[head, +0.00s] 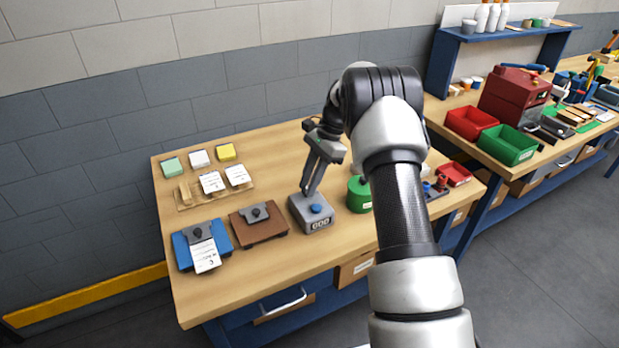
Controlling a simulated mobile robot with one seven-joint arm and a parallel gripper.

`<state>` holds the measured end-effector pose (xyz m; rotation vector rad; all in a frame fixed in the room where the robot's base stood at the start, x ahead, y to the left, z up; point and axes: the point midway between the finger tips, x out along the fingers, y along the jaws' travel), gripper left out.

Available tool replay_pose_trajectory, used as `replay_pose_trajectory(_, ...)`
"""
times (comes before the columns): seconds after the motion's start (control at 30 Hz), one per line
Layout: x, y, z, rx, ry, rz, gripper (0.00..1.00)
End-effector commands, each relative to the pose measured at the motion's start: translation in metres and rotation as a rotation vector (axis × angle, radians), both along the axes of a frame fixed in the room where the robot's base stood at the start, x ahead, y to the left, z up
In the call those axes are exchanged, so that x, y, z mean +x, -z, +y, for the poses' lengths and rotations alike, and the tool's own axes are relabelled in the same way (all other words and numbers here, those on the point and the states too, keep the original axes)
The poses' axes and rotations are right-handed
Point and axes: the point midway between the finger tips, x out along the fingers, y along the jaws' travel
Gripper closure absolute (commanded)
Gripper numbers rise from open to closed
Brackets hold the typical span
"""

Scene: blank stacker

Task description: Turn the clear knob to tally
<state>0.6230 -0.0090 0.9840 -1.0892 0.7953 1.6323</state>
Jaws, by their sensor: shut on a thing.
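A grey tally counter box (311,223) with a digit display on its front stands on the wooden table. A round blue button (315,208) sits on its top. My gripper (307,193) points down at the back left of the counter's top, with its fingertips at the box. It is shut on a small part there, which I take to be the clear knob. The fingers hide that knob, so its shape and the way it points cannot be seen. The digits are too small to read surely.
Left of the counter are a brown clipboard-like block (258,221) and a blue one (202,246) with a paper. A green round container (359,195) stands close on the right, partly behind my arm. A wooden tray (190,207) with cards lies behind.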

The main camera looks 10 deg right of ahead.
Motion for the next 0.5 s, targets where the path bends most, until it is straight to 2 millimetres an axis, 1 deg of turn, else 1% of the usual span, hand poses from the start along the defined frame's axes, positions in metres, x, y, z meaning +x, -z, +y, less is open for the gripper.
replay_pose_trajectory(0.03, 0.0017, -0.0026, 0.0001, -0.001, -0.045, -0.002, 1.0)
replay_pose_trajectory(0.5, 0.0052, -0.0013, 0.0029, -0.001, -0.474, -0.003, 1.0)
